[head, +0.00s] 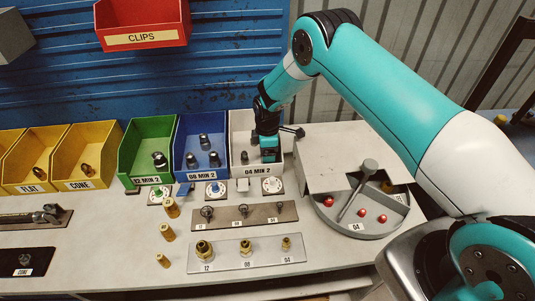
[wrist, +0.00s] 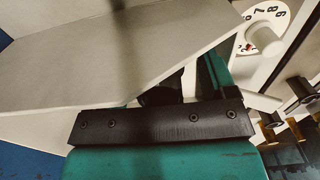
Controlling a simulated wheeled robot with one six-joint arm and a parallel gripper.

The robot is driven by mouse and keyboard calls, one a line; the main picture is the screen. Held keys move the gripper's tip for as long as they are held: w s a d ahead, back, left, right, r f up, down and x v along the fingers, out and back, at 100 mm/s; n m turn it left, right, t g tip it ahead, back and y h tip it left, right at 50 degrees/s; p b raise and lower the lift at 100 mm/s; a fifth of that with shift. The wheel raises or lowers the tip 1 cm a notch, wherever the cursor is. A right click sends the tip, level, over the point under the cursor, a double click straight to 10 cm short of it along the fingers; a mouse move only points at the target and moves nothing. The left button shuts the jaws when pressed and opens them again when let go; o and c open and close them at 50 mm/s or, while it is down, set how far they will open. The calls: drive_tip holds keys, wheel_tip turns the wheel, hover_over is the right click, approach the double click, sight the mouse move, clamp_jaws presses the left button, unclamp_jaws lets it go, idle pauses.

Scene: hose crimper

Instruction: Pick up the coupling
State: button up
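My gripper (head: 268,150) points down into the white bin (head: 236,122) labelled 04 MIN 2. A small dark metal coupling (head: 244,157) stands in that bin, left of the gripper. In the wrist view, the pale bin wall (wrist: 110,50) crosses in front of the gripper (wrist: 185,85) and hides much of the fingers. A dark rounded shape shows behind the wall edge; I cannot tell whether it is a coupling or part of the gripper. The finger gap does not show clearly.
Blue bin (head: 178,130) and green bin (head: 127,150) with metal couplings stand to the left. Dials (head: 272,185) lie in front. Brass pieces (head: 171,207) and fitting plates (head: 220,264) stand nearer. A round tray (head: 380,228) with red balls is at right.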

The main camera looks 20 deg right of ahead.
drive_tip(key=c, duration=1.1)
drive_tip(key=shift+r, duration=0.2)
